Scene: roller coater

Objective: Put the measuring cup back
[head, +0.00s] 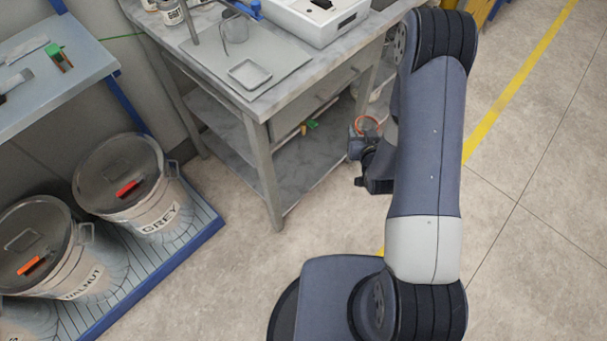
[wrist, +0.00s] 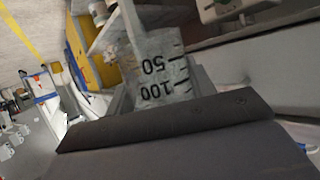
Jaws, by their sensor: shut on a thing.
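My gripper (wrist: 160,92) is shut on a pale, see-through measuring cup (wrist: 160,66) with black marks reading 50 and 100. In the head view my gripper (head: 366,150) is low, just right of the workbench's front right leg. A small orange-brown ring shows there; I cannot tell whether it is part of the cup. The held cup is mostly hidden in the head view.
The workbench (head: 222,82) carries a small square tray (head: 250,74), a grey cup (head: 235,27) and a white machine (head: 318,18). A drawer and lower shelves are below. Grey (head: 118,175) and walnut (head: 35,245) buckets stand at left. Floor in front is clear.

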